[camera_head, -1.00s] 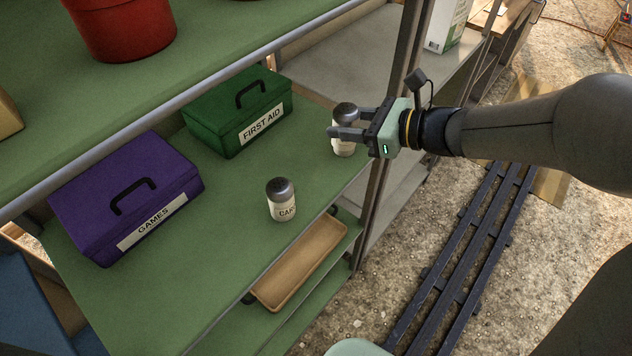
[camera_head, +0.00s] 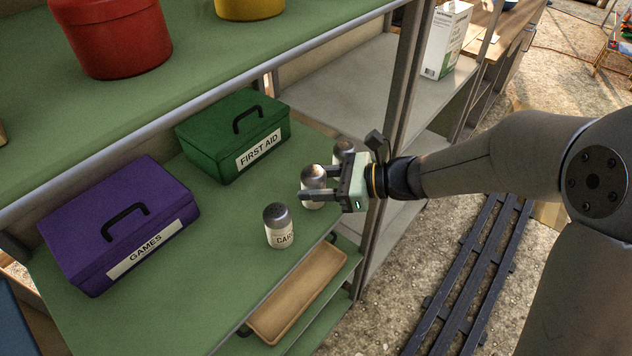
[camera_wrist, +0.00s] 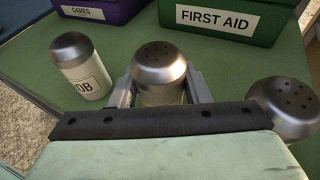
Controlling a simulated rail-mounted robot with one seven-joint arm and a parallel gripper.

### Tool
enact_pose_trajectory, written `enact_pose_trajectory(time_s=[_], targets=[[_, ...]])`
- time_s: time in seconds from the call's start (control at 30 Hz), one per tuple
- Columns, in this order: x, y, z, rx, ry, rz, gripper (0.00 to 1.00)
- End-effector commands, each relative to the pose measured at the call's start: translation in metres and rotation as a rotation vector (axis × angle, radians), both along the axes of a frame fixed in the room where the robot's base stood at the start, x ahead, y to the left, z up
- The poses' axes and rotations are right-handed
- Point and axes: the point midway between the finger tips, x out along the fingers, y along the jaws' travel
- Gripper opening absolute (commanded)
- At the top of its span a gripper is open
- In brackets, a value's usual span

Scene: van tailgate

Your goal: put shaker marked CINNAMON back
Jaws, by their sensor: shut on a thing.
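My gripper (camera_head: 309,188) is shut on a shaker (camera_head: 313,179) with a rounded metal top, at the green shelf. In the wrist view, the held shaker (camera_wrist: 160,72) is upright between the fingers; its label is hidden. A pale shaker with a dark metal top (camera_head: 279,229) stands to its left, its label showing "CAR"; in the wrist view it shows "OB" (camera_wrist: 83,70). Another shaker (camera_head: 344,148) stands just behind my gripper, at the right in the wrist view (camera_wrist: 285,105); its label is hidden. I cannot read CINNAMON anywhere.
A purple GAMES box (camera_head: 115,215) and a green FIRST AID box (camera_head: 230,135) stand behind the shakers. A tan tray (camera_head: 297,295) sits lower, below the shelf's front edge. An upright post (camera_head: 403,75) is close to the right of my gripper. Bare shelf lies between boxes and shakers.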

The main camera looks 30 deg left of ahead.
Motion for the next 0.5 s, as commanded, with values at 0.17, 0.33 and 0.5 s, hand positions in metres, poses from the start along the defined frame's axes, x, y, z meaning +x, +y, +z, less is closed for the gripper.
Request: enact_pose_trajectory(time_s=[0.17,0.33,0.5], targets=[[0.0001,0.0001,0.0000,0.000,-0.001,-0.001,0.18],[0.0002,0.0000,-0.0032,0.001,-0.002,0.000,0.18],[0.0002,0.0000,-0.0025,0.000,-0.001,-0.001,0.64]])
